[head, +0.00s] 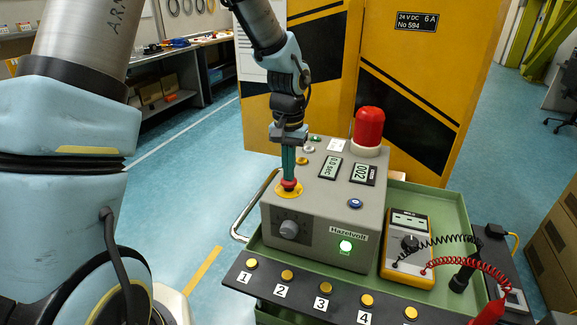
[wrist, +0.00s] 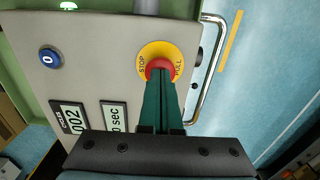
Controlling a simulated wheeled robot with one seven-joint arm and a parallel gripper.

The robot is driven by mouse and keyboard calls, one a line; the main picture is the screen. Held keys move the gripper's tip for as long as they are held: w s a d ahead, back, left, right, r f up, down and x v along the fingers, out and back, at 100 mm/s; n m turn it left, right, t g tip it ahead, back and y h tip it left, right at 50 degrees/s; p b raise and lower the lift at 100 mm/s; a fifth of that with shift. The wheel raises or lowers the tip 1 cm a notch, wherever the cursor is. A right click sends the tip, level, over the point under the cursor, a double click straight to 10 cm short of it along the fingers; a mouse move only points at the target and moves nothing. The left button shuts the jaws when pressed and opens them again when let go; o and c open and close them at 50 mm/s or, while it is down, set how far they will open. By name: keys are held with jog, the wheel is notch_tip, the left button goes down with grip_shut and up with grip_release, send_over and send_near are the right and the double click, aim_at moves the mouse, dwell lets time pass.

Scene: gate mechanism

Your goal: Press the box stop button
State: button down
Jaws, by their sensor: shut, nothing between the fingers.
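The red stop button (head: 290,185) sits on a yellow disc at the left of the grey Hazelvolt box's top (head: 316,197). In the wrist view the red button (wrist: 160,67) shows in its yellow ring marked STOP and PULL (wrist: 148,52). My gripper (head: 289,176) points straight down over the button, its green fingers closed together. In the wrist view the fingertips (wrist: 161,80) cover part of the button and appear to be touching it. I cannot tell whether the button is pushed down.
A red beacon (head: 369,127), displays and a blue button (head: 355,203) share the box top. A yellow multimeter (head: 408,247) with leads stands right, in the green tray (head: 432,205). Numbered buttons line a front rail (head: 305,291).

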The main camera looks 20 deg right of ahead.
notch_tip(320, 180, up, 5)
jog(key=p, duration=0.3)
jog(key=shift+f+p, duration=0.2)
jog(key=shift+p, duration=0.15)
jog(key=shift+r+b, duration=0.4)
jog(key=shift+b, duration=0.35)
notch_tip(320, 180, up, 9)
jog(key=b, duration=0.2)
jog(key=shift+f, duration=0.2)
jog(key=s+a+f+n, duration=0.1)
jog(key=a+f+n, duration=0.1)
jog(key=a, duration=0.8)
jog(key=s+a+f+n+t, duration=0.1)
jog(key=s+a+f+n, duration=0.1)
jog(key=a, duration=0.8)
jog(key=s+a+f+n, duration=0.1)
jog(key=a+f+n, duration=0.2)
jog(key=a, duration=0.7)
jog(key=shift+s+a+f+t, duration=0.15)
jog(key=shift+a+f+t, duration=0.15)
jog(key=shift+a+f, duration=0.15)
